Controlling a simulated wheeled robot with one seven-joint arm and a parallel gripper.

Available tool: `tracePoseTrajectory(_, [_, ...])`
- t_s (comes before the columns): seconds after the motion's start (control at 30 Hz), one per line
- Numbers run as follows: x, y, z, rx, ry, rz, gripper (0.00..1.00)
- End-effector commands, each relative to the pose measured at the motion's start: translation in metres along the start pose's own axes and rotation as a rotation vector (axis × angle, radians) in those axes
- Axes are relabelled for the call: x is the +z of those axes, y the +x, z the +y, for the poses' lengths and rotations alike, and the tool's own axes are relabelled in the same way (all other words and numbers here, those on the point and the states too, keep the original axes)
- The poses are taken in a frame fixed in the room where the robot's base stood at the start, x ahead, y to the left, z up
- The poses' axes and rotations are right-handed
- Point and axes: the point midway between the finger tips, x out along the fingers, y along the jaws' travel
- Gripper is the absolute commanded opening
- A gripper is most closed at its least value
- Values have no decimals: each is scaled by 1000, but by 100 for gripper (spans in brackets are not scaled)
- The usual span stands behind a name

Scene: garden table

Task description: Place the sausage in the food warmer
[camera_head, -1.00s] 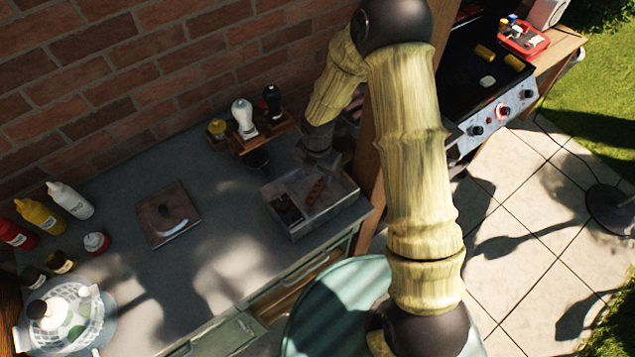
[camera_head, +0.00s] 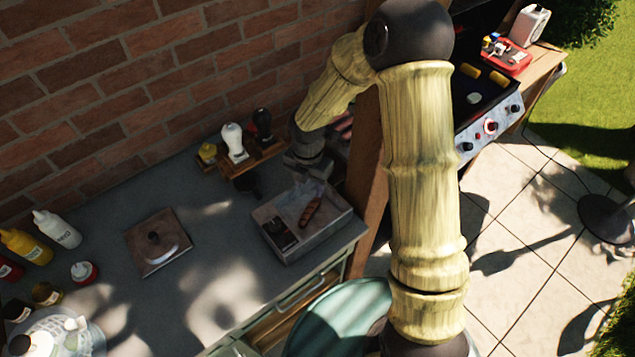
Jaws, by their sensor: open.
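A brown sausage (camera_head: 311,211) lies in the right part of a grey rectangular tray-like box (camera_head: 291,259) near the counter's right end. Dark items sit in the box's left part. I cannot tell for sure that this box is the food warmer. My gripper (camera_head: 318,180) is above the back of the box, just behind the sausage and apart from it. It is small and partly in shadow; its jaws are open and empty.
A condiment rack (camera_head: 250,160) with bottles stands behind the box. A square board with a knobbed lid (camera_head: 158,245) lies left. Sauce bottles (camera_head: 55,230) are further left. A wooden post (camera_head: 370,160) and a grill (camera_head: 490,125) with yellow food are right. The counter between is clear.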

Motion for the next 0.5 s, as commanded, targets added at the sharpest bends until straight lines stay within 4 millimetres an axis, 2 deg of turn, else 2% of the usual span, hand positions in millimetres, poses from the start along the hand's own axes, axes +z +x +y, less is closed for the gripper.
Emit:
tracePoseTrajectory(0.17, [1, -3, -3, 1, 34, -4, 46])
tracePoseTrajectory(0.27, [2, -12, -12, 3, 150, -14, 46])
tracePoseTrajectory(0.37, [4, -26, -29, 9, 355, -30, 46])
tracePoseTrajectory(0.5, [5, -50, -58, 35, 733, -51, 46])
